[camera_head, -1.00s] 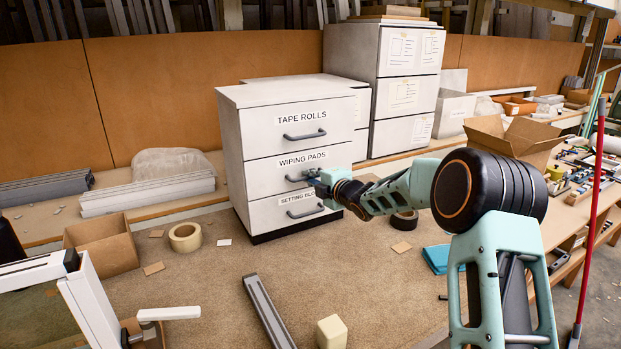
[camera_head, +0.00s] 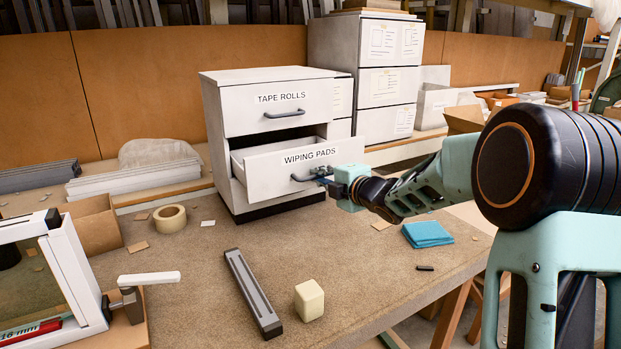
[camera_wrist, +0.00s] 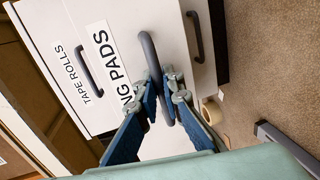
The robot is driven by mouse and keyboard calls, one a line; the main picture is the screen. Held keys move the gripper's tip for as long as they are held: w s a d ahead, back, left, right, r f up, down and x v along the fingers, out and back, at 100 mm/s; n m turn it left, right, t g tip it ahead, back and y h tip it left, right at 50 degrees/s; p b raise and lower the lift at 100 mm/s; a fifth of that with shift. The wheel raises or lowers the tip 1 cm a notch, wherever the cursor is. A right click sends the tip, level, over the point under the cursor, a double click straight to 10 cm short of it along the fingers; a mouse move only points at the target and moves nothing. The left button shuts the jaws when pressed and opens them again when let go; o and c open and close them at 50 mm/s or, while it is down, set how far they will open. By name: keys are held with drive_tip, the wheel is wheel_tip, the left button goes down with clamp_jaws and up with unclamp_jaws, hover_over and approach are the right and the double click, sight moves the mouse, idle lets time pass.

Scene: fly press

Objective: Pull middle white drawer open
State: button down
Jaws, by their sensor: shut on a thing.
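The white drawer unit (camera_head: 217,140) stands on the bench. Its middle drawer (camera_head: 258,180), labelled WIPING PADS, is pulled well out, and its dark inside shows above the front. The top drawer (camera_head: 262,118), labelled TAPE ROLLS, is shut. The bottom drawer is mostly hidden behind the open one in the head view. My gripper (camera_head: 322,174) is at the middle drawer's handle (camera_head: 303,178). In the wrist view my gripper's fingers (camera_wrist: 168,92) are closed around the dark handle bar (camera_wrist: 151,58) beside the WIPING PADS label.
A yellowish block (camera_head: 309,301) and a grey metal bar (camera_head: 252,295) lie on the bench in front. A tape roll (camera_head: 171,218) and a cardboard box (camera_head: 95,226) are to the left. A blue cloth (camera_head: 428,234) lies to the right. A taller cabinet (camera_head: 336,45) stands behind.

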drive_tip(key=shift+f+b+v, duration=0.2)
drive_tip(key=shift+v, duration=0.75)
drive_tip(key=shift+f+b+v, duration=0.15)
drive_tip(key=shift+v, duration=0.75)
drive_tip(key=shift+f+b+v, duration=0.2)
drive_tip(key=shift+v, duration=0.75)
drive_tip(key=shift+s, duration=0.1)
drive_tip(key=c, duration=2.3)
unclamp_jaws()
drive_tip(key=shift+c, duration=0.2)
drive_tip(key=shift+d, duration=0.1)
drive_tip(key=v, duration=1.2)
